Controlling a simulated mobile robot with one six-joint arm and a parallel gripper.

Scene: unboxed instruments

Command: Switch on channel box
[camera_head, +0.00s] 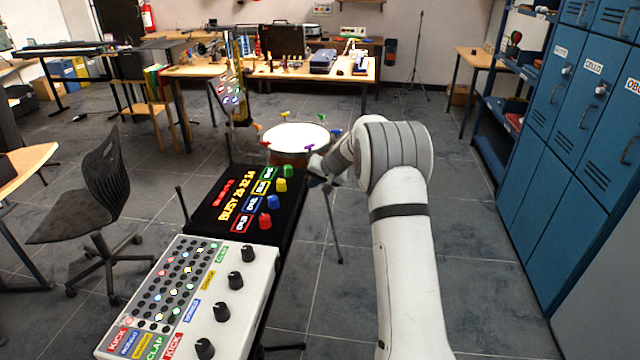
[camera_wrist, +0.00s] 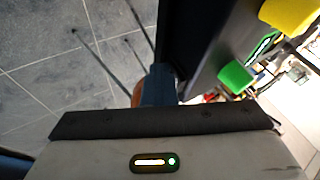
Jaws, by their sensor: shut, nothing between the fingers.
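I cannot make out a power switch.
A white mixer-like box (camera_head: 258,262) with black knobs stands in front of the panel. A drum (camera_head: 295,137) with coloured pegs stands behind it. A black chair (camera_head: 95,190) is at left and blue lockers (camera_head: 565,150) at right.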

